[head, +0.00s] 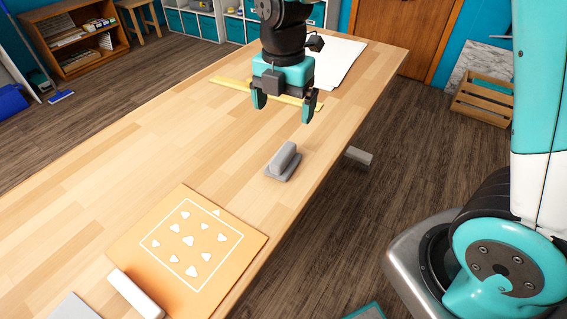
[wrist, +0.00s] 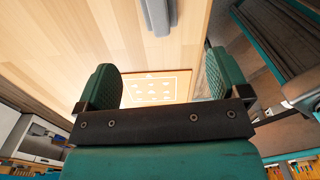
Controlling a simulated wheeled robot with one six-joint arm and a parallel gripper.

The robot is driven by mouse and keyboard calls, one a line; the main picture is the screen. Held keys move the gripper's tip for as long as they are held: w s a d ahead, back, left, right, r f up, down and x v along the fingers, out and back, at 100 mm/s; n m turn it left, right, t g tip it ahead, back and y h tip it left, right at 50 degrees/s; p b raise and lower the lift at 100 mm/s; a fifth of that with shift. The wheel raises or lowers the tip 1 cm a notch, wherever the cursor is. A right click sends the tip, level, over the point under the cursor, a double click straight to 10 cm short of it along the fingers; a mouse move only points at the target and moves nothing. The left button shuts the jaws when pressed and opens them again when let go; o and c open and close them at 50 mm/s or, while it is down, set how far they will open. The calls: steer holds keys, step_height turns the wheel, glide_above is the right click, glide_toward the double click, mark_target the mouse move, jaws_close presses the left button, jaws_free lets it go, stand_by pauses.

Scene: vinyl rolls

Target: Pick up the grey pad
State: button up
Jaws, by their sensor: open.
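The grey pad (head: 284,161) lies on the wooden table near its right edge in the head view. It has a flat base and a raised rounded grip. In the wrist view the grey pad (wrist: 157,14) shows at the top edge, partly cut off. My gripper (head: 284,107) is open and empty above the table, farther back than the pad and apart from it. Its two teal fingers (wrist: 153,88) stand wide apart in the wrist view.
A yellow ruler (head: 232,85) and white sheets (head: 338,62) lie behind my gripper. The table left of the pad is clear.

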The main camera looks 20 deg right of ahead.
mark_target(284, 152)
step_height(284, 152, down, 10)
steer(key=shift+b, duration=0.4)
steer(key=f, duration=0.5)
steer(key=shift+w, duration=0.2)
steer(key=shift+d, duration=0.1)
steer(key=c, duration=1)
